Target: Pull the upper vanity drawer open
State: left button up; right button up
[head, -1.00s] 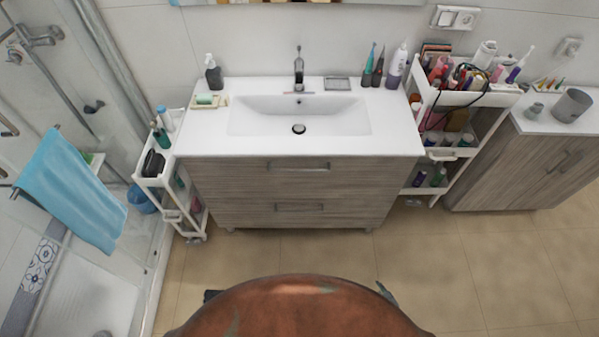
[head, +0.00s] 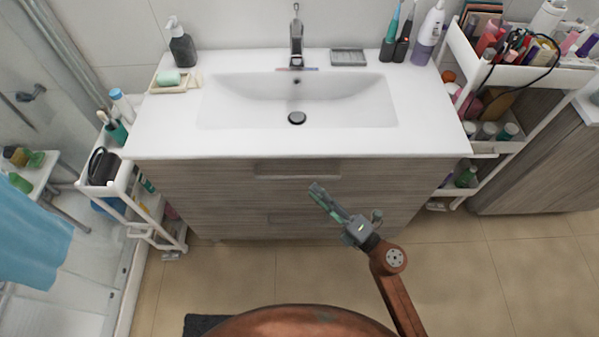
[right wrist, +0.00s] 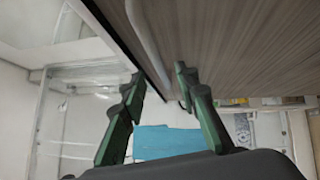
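The wood-grain vanity has an upper drawer (head: 220,182) under the white countertop; its front looks flush and shut. The upper drawer's handle (head: 297,171) is a bar near the top of that front. My right gripper (head: 318,190) is in front of the drawer, just below and right of the handle's middle in the head view. In the right wrist view my right gripper (right wrist: 160,85) has its two green-sided fingers apart with nothing between them. The handle (right wrist: 148,42) shows there beyond the fingertips, close to them; contact cannot be told. My left gripper is out of view.
The lower drawer handle (head: 300,218) is partly behind my right gripper. A white cart (head: 150,205) stands left of the vanity and a loaded cart (head: 490,146) stands right. The countertop (head: 160,135) overhangs the drawers.

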aim_at(300, 177)
jog(key=x, duration=0.7)
jog(key=shift+w+a+r, duration=0.1)
jog(key=shift+a+r, duration=0.05)
jog(key=shift+c, duration=0.6)
grip_shut()
